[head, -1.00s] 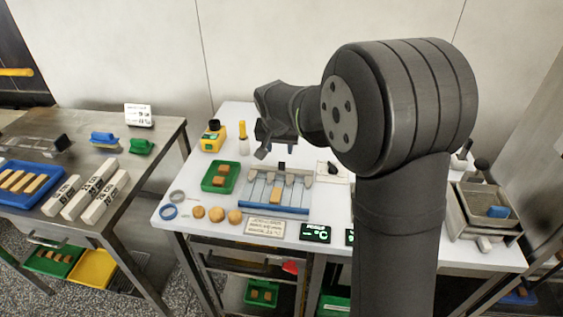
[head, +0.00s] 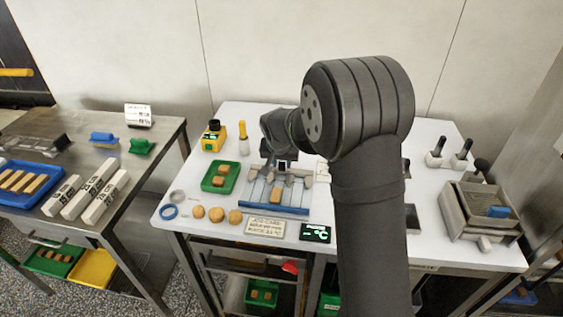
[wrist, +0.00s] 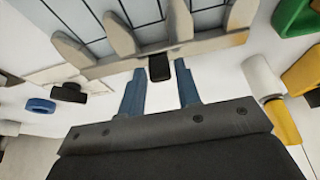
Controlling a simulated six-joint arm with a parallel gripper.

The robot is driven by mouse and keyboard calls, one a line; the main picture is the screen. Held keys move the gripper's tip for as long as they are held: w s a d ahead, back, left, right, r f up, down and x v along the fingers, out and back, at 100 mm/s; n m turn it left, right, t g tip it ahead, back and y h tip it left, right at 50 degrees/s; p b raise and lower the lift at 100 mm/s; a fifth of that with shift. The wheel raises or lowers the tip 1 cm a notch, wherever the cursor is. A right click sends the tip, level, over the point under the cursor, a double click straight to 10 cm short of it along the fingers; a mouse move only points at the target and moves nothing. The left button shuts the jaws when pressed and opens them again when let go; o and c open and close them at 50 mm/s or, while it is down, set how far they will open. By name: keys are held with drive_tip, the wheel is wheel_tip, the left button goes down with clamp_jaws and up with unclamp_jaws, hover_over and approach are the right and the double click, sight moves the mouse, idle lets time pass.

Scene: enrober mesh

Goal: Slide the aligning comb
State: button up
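The aligning comb is a beige-grey bar with pointed tines (wrist: 120,35) and a black knob (wrist: 160,67) on its near edge in the wrist view. The comb also shows in the head view (head: 307,180), lying across the upper part of the blue-edged lane board (head: 262,208). One brown bar (head: 276,195) lies in a lane of the board. My gripper (wrist: 161,80) is open, its two blue fingers apart with the knob in line with the gap between them. Whether the fingers reach past the knob is unclear. In the head view my wrist partly hides the gripper.
A green tray with brown pieces (head: 220,177) stands left of the board. A yellow device (head: 213,138) and a yellow-topped bottle (head: 243,140) stand behind it. Round biscuits (head: 216,214) and a sign card (head: 265,227) lie in front. A metal hopper (head: 465,215) stands far right.

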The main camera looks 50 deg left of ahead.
sight(277, 188)
clamp_jaws()
drive_tip(key=s+d, duration=0.5)
drive_tip(key=shift+s+d, duration=0.3)
drive_tip(key=shift+o, duration=1.9)
unclamp_jaws()
drive_tip(key=v, duration=1.7)
drive_tip(key=shift+r, duration=0.2)
